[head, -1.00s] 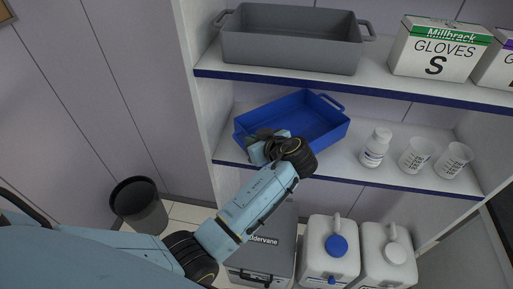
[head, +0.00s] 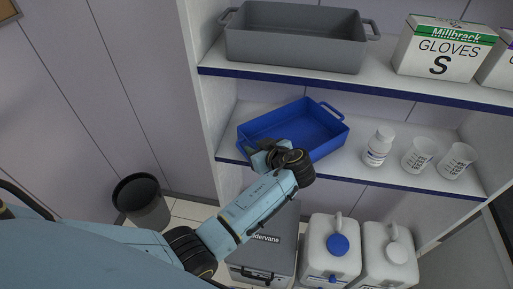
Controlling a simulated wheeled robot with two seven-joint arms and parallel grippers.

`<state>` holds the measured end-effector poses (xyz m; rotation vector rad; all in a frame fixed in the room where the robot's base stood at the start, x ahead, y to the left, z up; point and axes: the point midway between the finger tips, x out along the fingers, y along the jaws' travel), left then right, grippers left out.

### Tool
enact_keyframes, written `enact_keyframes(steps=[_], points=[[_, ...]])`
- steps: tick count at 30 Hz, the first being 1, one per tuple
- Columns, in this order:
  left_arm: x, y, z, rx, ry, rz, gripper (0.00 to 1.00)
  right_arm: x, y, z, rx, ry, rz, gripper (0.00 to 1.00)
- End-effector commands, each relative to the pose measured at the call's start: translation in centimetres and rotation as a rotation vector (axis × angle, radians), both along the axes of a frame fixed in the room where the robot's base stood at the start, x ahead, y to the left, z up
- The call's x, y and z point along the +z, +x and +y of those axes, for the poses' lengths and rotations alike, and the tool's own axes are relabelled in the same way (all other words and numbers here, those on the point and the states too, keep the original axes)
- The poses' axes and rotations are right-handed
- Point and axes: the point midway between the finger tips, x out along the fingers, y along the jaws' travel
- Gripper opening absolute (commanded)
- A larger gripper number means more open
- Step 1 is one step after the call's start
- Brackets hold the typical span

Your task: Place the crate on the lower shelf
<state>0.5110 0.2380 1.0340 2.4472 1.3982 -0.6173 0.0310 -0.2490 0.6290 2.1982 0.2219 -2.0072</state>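A blue crate (head: 302,124) with handles at its ends sits on the lower shelf (head: 345,166), left of the bottle, turned at an angle to the shelf's front edge. My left gripper (head: 262,146) is at the crate's near left side, over its front rim. Its wrist hides part of that side and most of the fingers, so I cannot tell whether they grip the rim or are apart. My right gripper is not in view.
A white bottle (head: 378,146) and two beakers (head: 418,155) stand right of the crate. Above are a grey crate (head: 296,45) and glove boxes (head: 443,48). Below are a grey case (head: 266,243) and white jerrycans (head: 331,250). A dark bin (head: 142,203) stands left.

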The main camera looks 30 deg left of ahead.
Motion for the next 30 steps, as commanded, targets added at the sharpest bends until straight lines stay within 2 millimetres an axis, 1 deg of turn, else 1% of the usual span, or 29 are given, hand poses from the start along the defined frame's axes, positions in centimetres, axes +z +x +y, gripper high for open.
enact_keyframes(steps=[4,7,10,15,21,25,30], points=[[0.2,0.0,-0.1,-0.001,0.0,0.0,0.26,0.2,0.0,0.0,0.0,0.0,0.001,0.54],[0.6,-0.5,-1.1,-0.001,-0.002,-0.001,0.26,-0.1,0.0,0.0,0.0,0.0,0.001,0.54],[1.5,-1.4,-2.5,-0.001,-0.005,-0.002,0.26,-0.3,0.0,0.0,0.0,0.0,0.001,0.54],[3.3,-3.1,-5.3,-0.002,-0.005,-0.001,0.26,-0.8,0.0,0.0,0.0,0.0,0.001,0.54],[5.0,-4.7,-7.9,0.0,-0.003,-0.001,0.26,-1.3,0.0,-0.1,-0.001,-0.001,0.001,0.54],[5.6,-5.2,-8.8,0.0,-0.002,-0.001,0.26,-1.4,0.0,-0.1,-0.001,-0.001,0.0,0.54],[5.9,-5.4,-9.1,0.001,0.0,0.0,0.26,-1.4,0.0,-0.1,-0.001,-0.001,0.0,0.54]])
